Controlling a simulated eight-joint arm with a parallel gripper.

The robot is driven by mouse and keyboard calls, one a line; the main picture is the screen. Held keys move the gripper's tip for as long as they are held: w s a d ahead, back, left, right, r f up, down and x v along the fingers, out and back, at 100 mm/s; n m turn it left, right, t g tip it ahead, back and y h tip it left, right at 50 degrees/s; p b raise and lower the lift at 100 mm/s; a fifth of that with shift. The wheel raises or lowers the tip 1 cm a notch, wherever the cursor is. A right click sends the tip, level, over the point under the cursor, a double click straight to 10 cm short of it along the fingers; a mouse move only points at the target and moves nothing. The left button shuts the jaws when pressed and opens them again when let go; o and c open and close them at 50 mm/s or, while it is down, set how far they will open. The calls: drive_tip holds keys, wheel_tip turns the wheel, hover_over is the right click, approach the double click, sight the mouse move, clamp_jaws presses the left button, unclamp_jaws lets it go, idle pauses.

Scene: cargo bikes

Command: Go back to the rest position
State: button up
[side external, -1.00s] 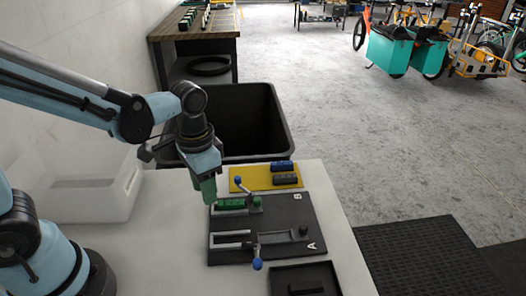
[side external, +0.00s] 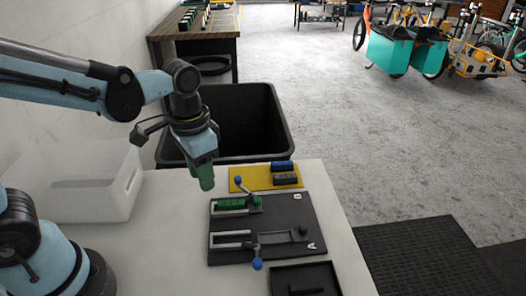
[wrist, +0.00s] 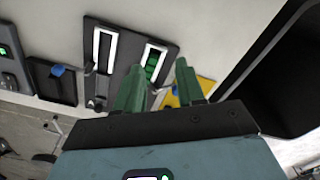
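My gripper (side external: 206,184) is raised above the table, left of the yellow plate and the black fixture board. In the wrist view its two green fingers (wrist: 160,68) stand apart with nothing between them. The black fixture board (side external: 285,215) carries two slots marked A and B. A green block (side external: 231,203) lies in the slot on the B side; it also shows in the wrist view (wrist: 152,62), beyond the fingers. The slot on the A side (side external: 230,240) looks empty. Each slot has a blue-knobbed lever beside it.
The yellow plate (side external: 245,180) holds a blue block (side external: 282,166) and a dark block (side external: 286,179). A black tray (side external: 283,279) lies at the front. A large black bin (side external: 272,143) stands behind the table, and a white bin (side external: 85,203) is at left.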

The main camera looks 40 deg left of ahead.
drive_tip(key=a+r+n+t, duration=0.2)
drive_tip(key=a+r+t, duration=0.2)
drive_tip(key=t, duration=0.2)
drive_tip(key=shift+s+a+n+t, duration=0.3)
drive_tip(key=shift+s+n+t, duration=0.05)
drive_tip(key=shift+n+t, duration=0.05)
idle(0.7)
drive_tip(key=shift+o, duration=0.5)
drive_tip(key=r+m+g, duration=0.2)
drive_tip(key=m+g, duration=0.5)
drive_tip(key=m, duration=0.2)
hover_over(238, 177)
wheel_tip(238, 177, down, 12)
drive_tip(key=shift+f, duration=0.1)
